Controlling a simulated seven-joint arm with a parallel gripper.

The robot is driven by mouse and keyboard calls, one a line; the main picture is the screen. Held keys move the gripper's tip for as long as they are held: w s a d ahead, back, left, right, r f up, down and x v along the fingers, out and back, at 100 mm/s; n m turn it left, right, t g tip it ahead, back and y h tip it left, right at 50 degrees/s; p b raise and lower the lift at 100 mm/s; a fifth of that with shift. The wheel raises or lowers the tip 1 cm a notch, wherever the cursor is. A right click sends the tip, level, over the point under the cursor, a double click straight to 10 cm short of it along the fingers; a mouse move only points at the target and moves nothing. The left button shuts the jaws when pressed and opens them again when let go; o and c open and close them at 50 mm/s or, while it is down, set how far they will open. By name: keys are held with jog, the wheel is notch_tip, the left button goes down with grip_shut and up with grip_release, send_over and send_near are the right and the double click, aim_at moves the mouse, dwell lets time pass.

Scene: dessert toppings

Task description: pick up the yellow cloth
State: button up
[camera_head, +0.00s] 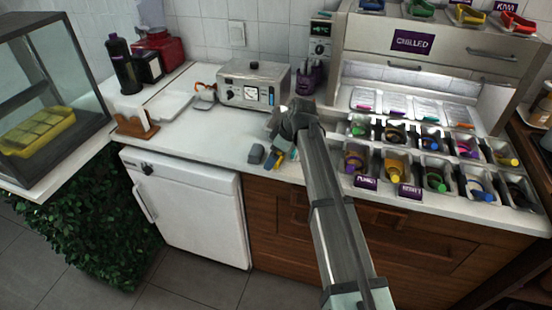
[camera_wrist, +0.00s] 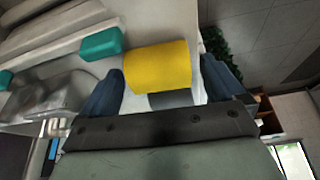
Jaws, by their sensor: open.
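The yellow cloth (camera_wrist: 158,66) shows in the wrist view as a smooth yellow piece between the two dark blue fingers of my gripper (camera_wrist: 162,68). The fingers are spread, one on each side of it. I cannot tell whether either finger touches it. In the head view, a small bit of yellow (camera_head: 279,159) shows on the counter beside my gripper, mostly hidden by my wrist and fingers.
A teal block (camera_wrist: 101,43) lies left of the cloth in the wrist view. The white counter (camera_head: 215,135) holds a metal appliance (camera_head: 252,88) behind my gripper. Topping bins (camera_head: 395,172) with utensils stand to the right. A napkin holder (camera_head: 133,118) stands left.

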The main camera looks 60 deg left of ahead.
jog(key=shift+c, duration=0.4)
jog(key=c, duration=1)
jog(key=shift+o, duration=0.2)
notch_tip(320, 180, up, 10)
